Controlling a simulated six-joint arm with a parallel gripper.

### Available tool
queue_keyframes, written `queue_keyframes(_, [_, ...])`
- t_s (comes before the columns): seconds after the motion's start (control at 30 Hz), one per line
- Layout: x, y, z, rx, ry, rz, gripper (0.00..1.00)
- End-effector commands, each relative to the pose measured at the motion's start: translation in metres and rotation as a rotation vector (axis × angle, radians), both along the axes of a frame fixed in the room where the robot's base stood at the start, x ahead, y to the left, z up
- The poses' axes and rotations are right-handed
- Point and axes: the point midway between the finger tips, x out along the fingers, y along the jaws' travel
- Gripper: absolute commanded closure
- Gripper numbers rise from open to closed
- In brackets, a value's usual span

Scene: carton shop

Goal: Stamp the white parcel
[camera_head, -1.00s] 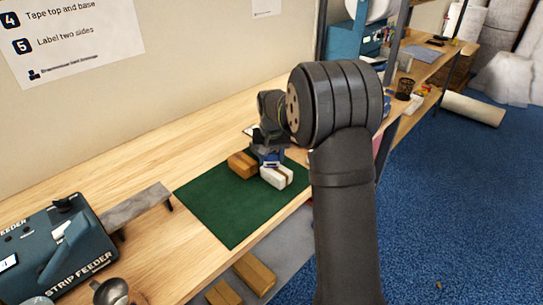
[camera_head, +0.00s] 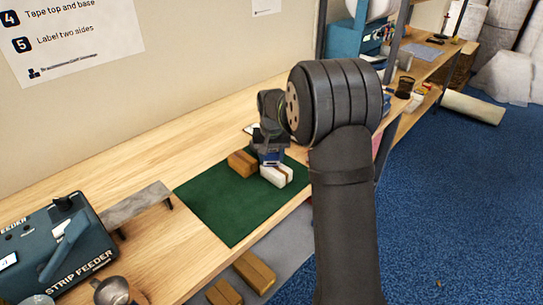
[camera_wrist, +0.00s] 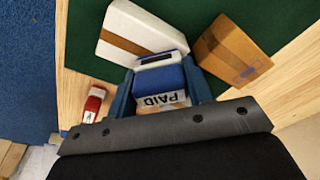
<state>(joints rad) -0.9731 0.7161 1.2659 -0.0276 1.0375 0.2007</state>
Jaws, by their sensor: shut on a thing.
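The white parcel (camera_head: 272,177), with a brown tape band, lies on the green mat (camera_head: 222,211). It also shows in the wrist view (camera_wrist: 118,28), at the upper left. My gripper (camera_wrist: 160,82) is shut on a blue stamp (camera_wrist: 158,77) whose label reads PAID. In the head view my gripper (camera_head: 268,153) is close over the white parcel's far end, beside the brown parcel. The stamp's underside is hidden, so I cannot tell whether it touches anything.
A brown parcel (camera_wrist: 222,45) with a faint dark mark lies beside the white one. A red-and-white object (camera_wrist: 93,106) is near the mat's edge. A strip feeder (camera_head: 60,245) and grey stand (camera_head: 135,205) are at left. The near mat is clear.

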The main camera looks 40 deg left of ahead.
Motion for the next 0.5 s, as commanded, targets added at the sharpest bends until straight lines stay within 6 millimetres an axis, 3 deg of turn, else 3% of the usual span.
queue_keyframes(0.27, [0.000, 0.000, -0.001, -0.003, 0.001, 0.000, 0.68])
queue_keyframes(0.5, [0.000, 0.000, 0.018, -0.001, 0.001, 0.000, 0.68])
